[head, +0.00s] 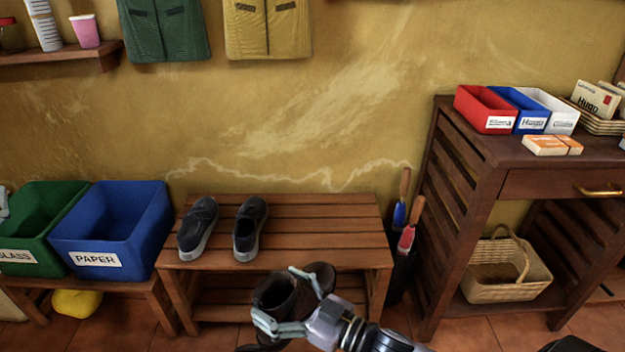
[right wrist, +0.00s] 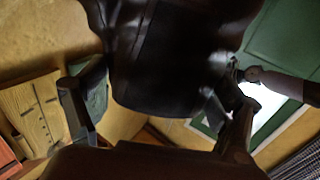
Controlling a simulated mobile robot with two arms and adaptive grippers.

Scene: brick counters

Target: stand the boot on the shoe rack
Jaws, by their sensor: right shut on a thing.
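The shoe rack (head: 330,240) is a slatted wooden bench in the middle of the head view, with a pair of dark shoes on the left of its top. The dark brown boot (head: 275,292) is in front of the rack, its opening facing up towards the head camera. My right gripper (head: 277,294) is shut on it, one finger on each side. A rounded dark brown part shows just right of the far finger; I cannot tell if it belongs to this boot. In the right wrist view the boot (right wrist: 165,60) fills the space between the fingers.
The middle and right of the rack's top are bare. A blue paper bin (head: 112,225) stands left, and a wooden console (head: 480,150) right.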

